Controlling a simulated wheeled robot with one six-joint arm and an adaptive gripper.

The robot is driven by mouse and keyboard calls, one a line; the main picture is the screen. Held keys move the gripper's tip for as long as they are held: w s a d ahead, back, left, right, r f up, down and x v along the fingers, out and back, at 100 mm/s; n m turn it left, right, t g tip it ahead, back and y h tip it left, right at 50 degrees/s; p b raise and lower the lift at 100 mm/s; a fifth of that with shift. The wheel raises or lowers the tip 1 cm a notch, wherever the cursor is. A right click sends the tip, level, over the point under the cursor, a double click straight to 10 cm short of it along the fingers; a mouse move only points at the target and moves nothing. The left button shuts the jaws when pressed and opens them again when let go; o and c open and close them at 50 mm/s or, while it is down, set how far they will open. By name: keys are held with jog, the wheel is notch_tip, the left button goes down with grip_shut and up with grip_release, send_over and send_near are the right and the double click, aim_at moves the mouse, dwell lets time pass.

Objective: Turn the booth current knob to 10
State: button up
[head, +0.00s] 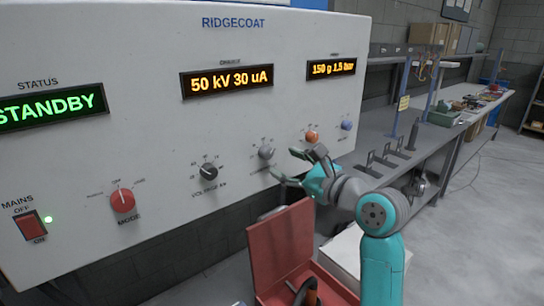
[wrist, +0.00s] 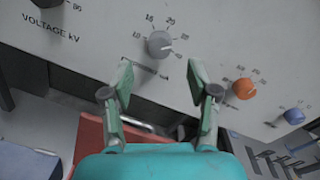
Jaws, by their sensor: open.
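The grey current knob (head: 266,153) is on the white panel (head: 150,50), between the black voltage knob (head: 209,172) and an orange knob (head: 312,137). In the wrist view the grey knob (wrist: 158,44) sits just beyond my fingertips, with a numbered scale around it. Its pale mark seems to point to the right, but the exact setting is too small to read. The output display (head: 227,81) reads 50 kV 30 uA. My gripper (head: 287,167) is open and empty in front of the panel, apart from the knob. Its fingers (wrist: 160,80) spread wide below the knob in the wrist view.
A blue knob (head: 346,125) is right of the orange one. The red mode knob (head: 122,200) and red mains switch (head: 30,225) are at left. A status display (head: 50,107) reads STANDBY. An open red box (head: 280,250) stands below the panel; a bench (head: 440,130) is at right.

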aim_at(270, 155)
jog(key=x, duration=0.5)
jog(key=shift+w+a, duration=0.2)
jog(key=shift+w, duration=0.05)
grip_shut()
